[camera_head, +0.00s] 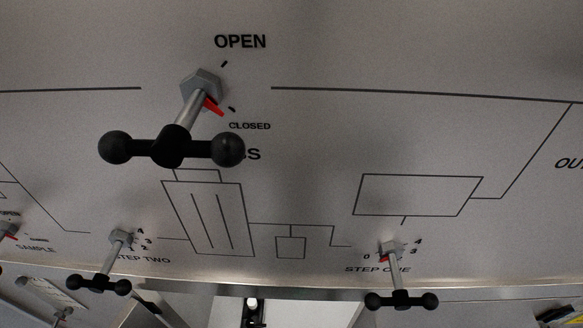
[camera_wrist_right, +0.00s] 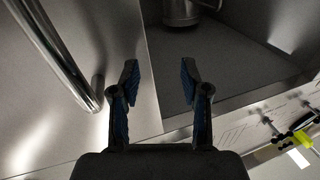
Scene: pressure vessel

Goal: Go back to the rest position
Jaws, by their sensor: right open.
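My right gripper (camera_wrist_right: 159,80) shows in the right wrist view. Its two blue-padded fingers are apart, with nothing between them. It is not seen touching anything. I cannot make out either gripper in the head view, and my left gripper is in no view.
A grey panel (camera_head: 320,120) fills the head view. It carries a large black T-handle valve (camera_head: 172,147), its red pointer near CLOSED, a STEP TWO handle (camera_head: 98,285) and a STEP ONE handle (camera_head: 401,300). A metal bar (camera_wrist_right: 55,55) and a cylindrical metal part (camera_wrist_right: 182,12) appear around the right gripper.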

